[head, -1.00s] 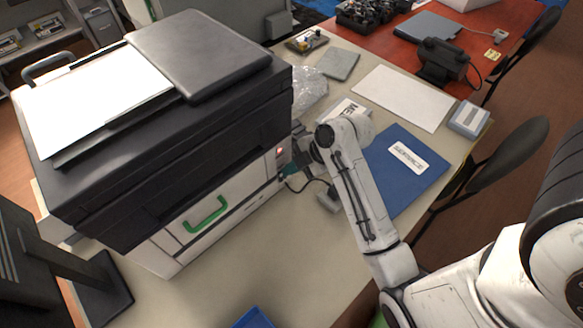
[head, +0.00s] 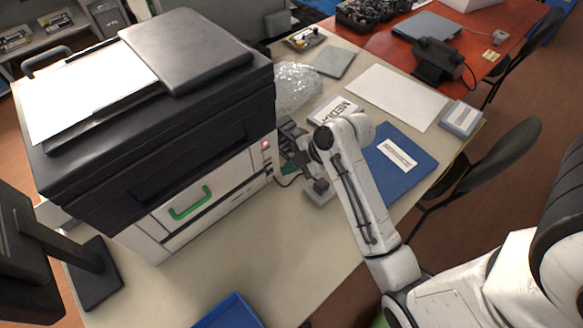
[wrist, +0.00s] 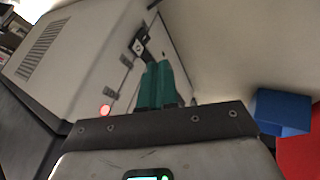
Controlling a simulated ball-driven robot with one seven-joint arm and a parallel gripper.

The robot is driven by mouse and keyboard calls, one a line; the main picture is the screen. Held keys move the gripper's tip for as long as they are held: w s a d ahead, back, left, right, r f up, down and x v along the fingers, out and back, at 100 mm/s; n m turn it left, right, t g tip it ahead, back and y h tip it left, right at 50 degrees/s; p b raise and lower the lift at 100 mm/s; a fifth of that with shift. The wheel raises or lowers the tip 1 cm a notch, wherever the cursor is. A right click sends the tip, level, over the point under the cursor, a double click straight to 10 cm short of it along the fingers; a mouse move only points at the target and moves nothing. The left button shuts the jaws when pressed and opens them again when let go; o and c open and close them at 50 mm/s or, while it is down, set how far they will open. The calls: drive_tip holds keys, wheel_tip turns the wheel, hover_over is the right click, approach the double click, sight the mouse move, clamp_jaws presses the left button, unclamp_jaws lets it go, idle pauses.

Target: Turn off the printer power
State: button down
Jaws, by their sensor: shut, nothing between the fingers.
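The printer (head: 150,120) is a large black and white machine at the left in the head view. A small light on its front near the right edge glows red (head: 265,145); the red light also shows in the wrist view (wrist: 105,110). A small dark fitting with a pale mark (wrist: 138,46) sits on the printer beyond the fingertips; I cannot tell if it is the power switch. My gripper (head: 288,168) is beside the printer's front right edge, with a visible gap. Its green fingers (wrist: 160,68) are shut and empty, pointing along the printer's face.
Crumpled clear plastic (head: 295,85), a MEDIA box (head: 335,110) and a blue folder (head: 400,165) lie behind and right. A blue tray (head: 228,312) is at the front; the table before the printer is clear.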

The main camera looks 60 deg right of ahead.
drive_tip(key=w+r+v, duration=0.1)
drive_tip(key=v, duration=0.7)
drive_tip(key=shift+w+d, duration=0.2)
drive_tip(key=shift+d, duration=0.1)
drive_tip(key=shift+r, duration=0.1)
drive_tip(key=s+a+f+m+g+h, duration=0.3)
drive_tip(key=s+a+f+m+g, duration=0.3)
drive_tip(key=s+a+f+m, duration=0.5)
drive_tip(key=s+a+m, duration=0.1)
drive_tip(key=a+m, duration=0.1)
drive_tip(key=m, duration=0.1)
drive_tip(key=shift+a+f, duration=0.3)
drive_tip(key=shift+a, duration=0.1)
